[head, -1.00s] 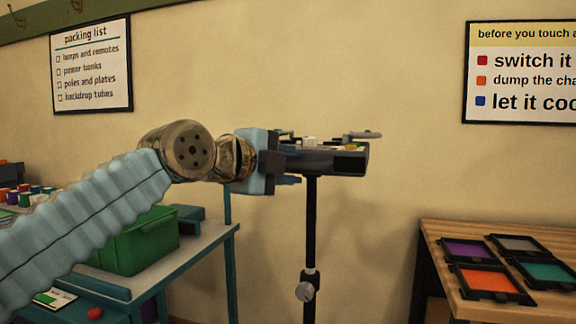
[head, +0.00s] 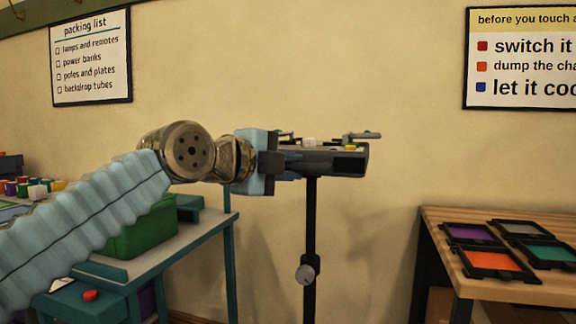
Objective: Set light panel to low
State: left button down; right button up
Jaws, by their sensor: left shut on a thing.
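The light panel (head: 335,162) is a flat dark box on top of a black stand pole (head: 311,225). Small white, green and yellow controls (head: 311,142) and a grey lever-like piece (head: 362,136) show on its upper side. I see the panel nearly edge-on, so its setting cannot be read. My left gripper (head: 280,162) reaches in from the left at the panel's left end and is shut on the light panel there. The fingertips are partly hidden against the dark body. My right gripper is not in view.
A teal table with a green bin (head: 140,235) and a red object (head: 90,295) stands at left, under my left arm. A wooden table (head: 500,222) at right holds several framed colour gels. A knob (head: 305,274) sits on the pole.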

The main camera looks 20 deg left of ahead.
pick_arm(q)
notch_tip(320, 180, down, 11)
jog(key=b, duration=0.8)
jog(key=shift+f+b, duration=0.15)
jog(key=shift+b, duration=0.25)
jog(key=shift+d, duration=0.1)
jog(key=c, duration=1.1)
grip_release()
jog(key=v, duration=1.4)
